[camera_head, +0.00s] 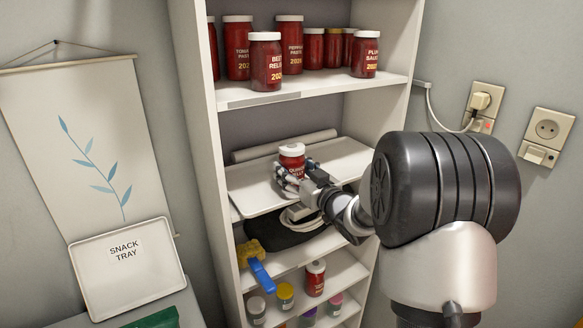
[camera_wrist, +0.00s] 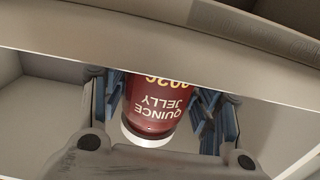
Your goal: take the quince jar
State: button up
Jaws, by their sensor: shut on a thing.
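The quince jar (camera_head: 292,157) is red with a white lid and stands upright, just over the middle white shelf board (camera_head: 250,203). In the wrist view the jar (camera_wrist: 152,104) shows the words "QUINCE JELLY" and appears upside down in the picture. My gripper (camera_head: 290,176) reaches in from the right and is shut on the jar. In the wrist view the blue-grey fingers of my gripper (camera_wrist: 160,105) lie on both sides of it. I cannot tell whether the jar's base touches the board. Its lower part is partly hidden by the fingers.
Several red jars, among them a beet relish jar (camera_head: 266,62) and a plum jar (camera_head: 365,54), stand on the shelf above. Below are a dark bowl-like thing (camera_head: 262,238), a blue-handled brush (camera_head: 262,275) and another red jar (camera_head: 315,278). A snack tray (camera_head: 128,285) leans at left.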

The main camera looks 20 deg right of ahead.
jog(key=shift+r, duration=0.15)
jog(key=shift+c, duration=1)
jog(key=shift+r+p, duration=0.8)
jog(key=shift+r, duration=0.4)
jog(key=s+d, duration=0.3)
jog(key=s, duration=1.2)
jog(key=shift+s+r+b, duration=0.15)
jog(key=shift+s+b, duration=0.2)
